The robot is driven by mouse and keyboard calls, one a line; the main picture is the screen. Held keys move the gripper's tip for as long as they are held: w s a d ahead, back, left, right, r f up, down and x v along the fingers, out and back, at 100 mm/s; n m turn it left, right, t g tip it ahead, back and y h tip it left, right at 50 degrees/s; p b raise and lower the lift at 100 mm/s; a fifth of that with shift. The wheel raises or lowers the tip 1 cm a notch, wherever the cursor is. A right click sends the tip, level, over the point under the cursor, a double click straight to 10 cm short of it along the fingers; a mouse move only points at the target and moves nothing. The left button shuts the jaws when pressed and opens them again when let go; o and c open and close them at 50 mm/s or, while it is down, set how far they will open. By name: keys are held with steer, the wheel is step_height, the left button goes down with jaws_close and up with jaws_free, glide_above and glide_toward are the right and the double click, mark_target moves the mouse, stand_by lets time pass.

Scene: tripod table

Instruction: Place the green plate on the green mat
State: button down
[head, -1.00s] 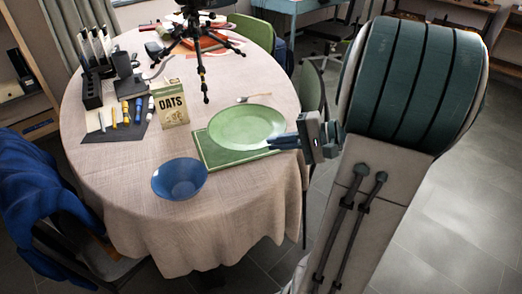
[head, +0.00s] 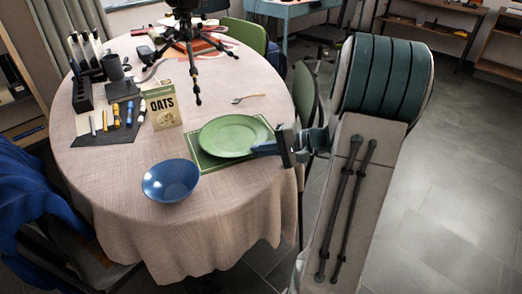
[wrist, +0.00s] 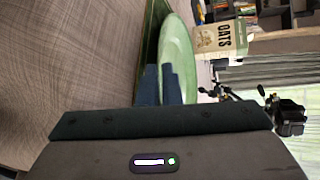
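The green plate (head: 233,135) lies over the green mat (head: 207,160) on the table, with the mat's edges showing around it. The plate looks nearly level, and I cannot tell whether its whole base touches the mat. My gripper (head: 264,149) is at the plate's right rim with its fingers close together. In the wrist view the blue fingers (wrist: 163,85) straddle the rim of the plate (wrist: 178,50), and the mat (wrist: 152,30) shows beside it. The fingers look shut on the rim, which they partly hide.
A blue bowl (head: 171,180) stands left of the mat near the table's front. An oats box (head: 162,107) stands behind left, and a fork (head: 248,98) lies behind the plate. A black tripod (head: 190,45) stands farther back. Markers lie on a dark mat (head: 100,138) at left.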

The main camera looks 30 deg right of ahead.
steer(key=c, duration=1.9)
jaws_free()
steer(key=p+v, duration=0.2)
steer(key=v, duration=0.9)
steer(key=s+a+n+g+h, duration=0.3)
steer(key=s+a+n+h, duration=0.2)
steer(key=a, duration=0.5)
steer(key=s+a+f+n+g+h, duration=0.1)
steer(key=s+a+n+g+h, duration=0.3)
steer(key=a, duration=0.6)
steer(key=shift+s+f+n+h, duration=0.2)
steer(key=shift+s+n+h, duration=0.4)
steer(key=shift+s+h, duration=0.55)
